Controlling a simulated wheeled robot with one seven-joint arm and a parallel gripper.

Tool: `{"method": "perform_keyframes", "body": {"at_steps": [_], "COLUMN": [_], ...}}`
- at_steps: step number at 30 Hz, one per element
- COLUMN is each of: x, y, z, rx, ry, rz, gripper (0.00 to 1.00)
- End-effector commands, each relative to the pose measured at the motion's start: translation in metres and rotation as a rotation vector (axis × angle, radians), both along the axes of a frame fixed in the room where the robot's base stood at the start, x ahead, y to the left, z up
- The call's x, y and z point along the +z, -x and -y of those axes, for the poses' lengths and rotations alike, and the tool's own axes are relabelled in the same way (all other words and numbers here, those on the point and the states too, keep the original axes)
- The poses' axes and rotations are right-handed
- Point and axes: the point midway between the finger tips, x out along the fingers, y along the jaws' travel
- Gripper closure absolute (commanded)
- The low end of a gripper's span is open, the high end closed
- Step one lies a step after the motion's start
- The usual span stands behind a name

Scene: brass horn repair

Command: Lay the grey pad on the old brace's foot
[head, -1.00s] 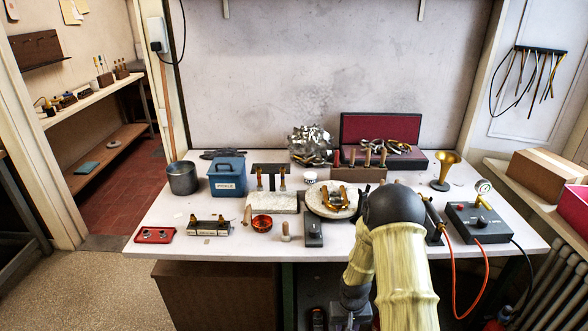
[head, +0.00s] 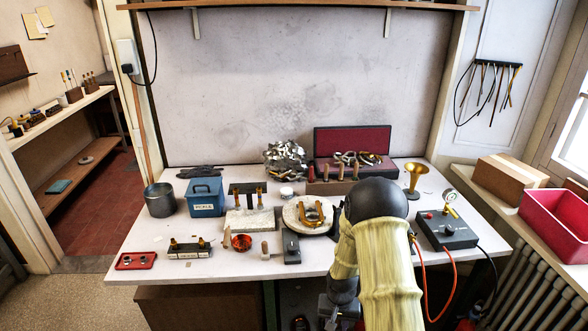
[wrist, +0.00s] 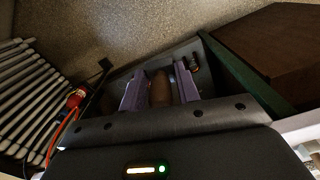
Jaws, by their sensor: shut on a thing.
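My gripper (wrist: 160,78) hangs low by the bench's front in the head view (head: 338,312), its end partly hidden by my arm. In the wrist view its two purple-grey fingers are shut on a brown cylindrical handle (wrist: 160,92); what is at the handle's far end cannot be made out. A curved brass piece (head: 312,213) lies on a round pale disc (head: 290,211) on the bench, partly behind my arm; I cannot tell which part is the old brace's foot. I cannot identify the grey pad for certain in either view.
The bench (head: 150,232) carries a blue box (head: 206,200), a grey pot (head: 160,201), a red bowl (head: 241,242), a dark block (head: 291,247), handled tools in a rack (head: 328,185) and a gauge box (head: 446,231) with an orange hose. The front left bench top is partly clear.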

Motion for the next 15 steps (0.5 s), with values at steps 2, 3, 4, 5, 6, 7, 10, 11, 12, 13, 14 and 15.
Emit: {"method": "perform_keyframes", "body": {"at_steps": [2,3,4,5,6,7,10,11,12,13,14,15], "x": [0.043,0.059,0.071,0.083,0.099,0.111,0.146,0.155,0.165,0.171,0.175,0.18], "y": [0.001,0.002,0.003,0.004,0.006,0.007,0.012,0.014,0.016,0.017,0.018,0.019], "z": [0.014,0.021,0.027,0.032,0.038,0.042,0.057,0.06,0.064,0.066,0.068,0.07], "rx": [-0.167,-0.262,-0.335,-0.409,-0.505,-0.579,-0.809,-0.87,-0.942,-0.988,-1.027,-1.07], "ry": [0.005,0.008,0.009,0.009,0.009,0.008,0.005,0.003,0.001,-0.002,-0.003,-0.005], "rz": [0.004,0.006,0.007,0.008,0.009,0.009,0.011,0.011,0.011,0.01,0.01,0.01], "gripper": [0.91,0.91,0.91,0.91,0.91,0.91,0.91,0.91,0.91,0.91,0.91,0.91]}}
